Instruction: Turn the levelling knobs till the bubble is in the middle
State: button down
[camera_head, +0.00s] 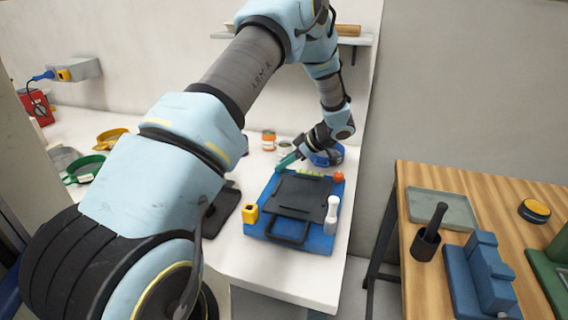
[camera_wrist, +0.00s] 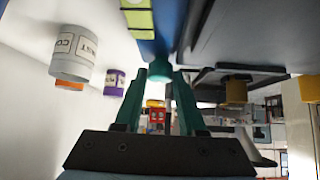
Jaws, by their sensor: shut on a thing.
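The levelling stand is a blue base (camera_head: 318,242) with a black plate (camera_head: 302,194) on it, on the white bench. Its corners carry a yellow knob (camera_head: 250,214), a white handle-like knob (camera_head: 332,214) and an orange-red knob (camera_head: 338,177). A yellow-green level vial (camera_head: 312,174) lies along the far edge and also shows in the wrist view (camera_wrist: 138,16); I cannot make out the bubble. My gripper (camera_head: 284,164) reaches the far left corner. In the wrist view its teal fingers (camera_wrist: 160,78) are shut on a teal knob (camera_wrist: 159,67).
Behind the stand are a blue round item (camera_head: 327,156) and small jars (camera_head: 268,140). Green (camera_head: 84,169) and yellow (camera_head: 110,138) rings lie left. A wooden table (camera_head: 420,180) with a tray and blue block (camera_head: 478,272) stands right, across a gap.

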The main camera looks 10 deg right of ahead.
jog(key=shift+n+g, duration=0.4)
jog(key=c, duration=0.5)
grip_release()
jog(key=b+v, duration=0.4)
jog(key=v, duration=0.6)
jog(key=shift+d+r, duration=0.2)
jog(key=shift+d, duration=0.15)
jog(key=shift+s, duration=0.2)
